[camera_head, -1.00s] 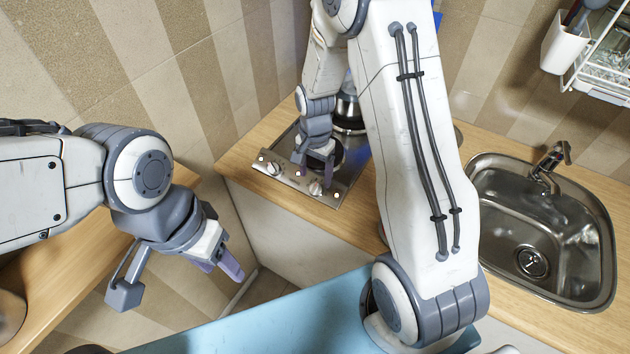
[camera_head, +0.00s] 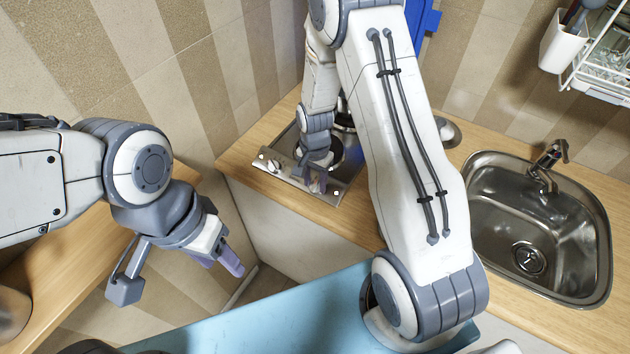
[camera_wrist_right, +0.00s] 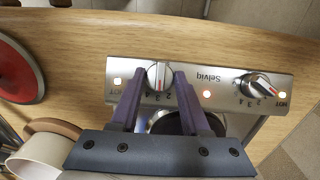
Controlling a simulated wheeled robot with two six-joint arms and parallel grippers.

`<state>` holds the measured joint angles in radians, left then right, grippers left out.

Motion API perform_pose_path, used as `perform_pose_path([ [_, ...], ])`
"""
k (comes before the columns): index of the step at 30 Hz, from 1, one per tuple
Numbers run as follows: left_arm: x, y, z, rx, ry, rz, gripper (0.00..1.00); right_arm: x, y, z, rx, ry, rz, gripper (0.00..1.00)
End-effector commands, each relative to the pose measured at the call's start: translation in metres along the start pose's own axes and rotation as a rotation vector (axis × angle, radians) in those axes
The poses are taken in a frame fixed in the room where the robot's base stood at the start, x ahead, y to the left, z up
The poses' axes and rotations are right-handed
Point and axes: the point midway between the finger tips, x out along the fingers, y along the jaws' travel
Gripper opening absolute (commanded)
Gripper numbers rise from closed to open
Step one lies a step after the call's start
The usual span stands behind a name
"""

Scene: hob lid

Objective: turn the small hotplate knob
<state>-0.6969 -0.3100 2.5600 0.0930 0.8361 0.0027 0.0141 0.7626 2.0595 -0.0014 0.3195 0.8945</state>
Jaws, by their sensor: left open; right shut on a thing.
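The steel hob panel (camera_head: 330,196) sits at the counter's front edge, with two knobs. One knob (camera_head: 273,165) is free at the panel's left in the head view; it also shows at the right in the wrist view (camera_wrist_right: 258,86), its pointer slanted. My right gripper (camera_head: 318,183) is at the other knob, mostly hidden there. In the right wrist view my gripper (camera_wrist_right: 160,80) is shut on this knob (camera_wrist_right: 158,73), one purple finger each side, its pointer roughly upright. I cannot tell which knob serves the small hotplate. My left gripper (camera_head: 220,264) is open, empty, away from the hob.
A dark hotplate (camera_head: 337,152) lies behind the panel, partly covered by my arm. The sink (camera_head: 530,262) and tap (camera_head: 546,165) are at the right. A red disc (camera_wrist_right: 20,72) and a white cup (camera_wrist_right: 45,157) show in the wrist view. A blue surface (camera_head: 270,312) lies in front.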

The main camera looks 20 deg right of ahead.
Motion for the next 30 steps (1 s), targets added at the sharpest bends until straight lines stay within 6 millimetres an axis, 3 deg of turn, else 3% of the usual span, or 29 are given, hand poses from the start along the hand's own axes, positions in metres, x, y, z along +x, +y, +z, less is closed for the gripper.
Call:
perform_pose_path([
  [11,0.001,0.0,0.0,0.0,0.0,0.0,0.5,0.0,-0.002,0.0,-0.111,0.0,0.061,0.0],
  [30,0.019,-0.001,0.001,0.001,0.0,0.0,0.5,0.003,-0.008,0.003,-0.618,0.001,0.35,0.0],
])
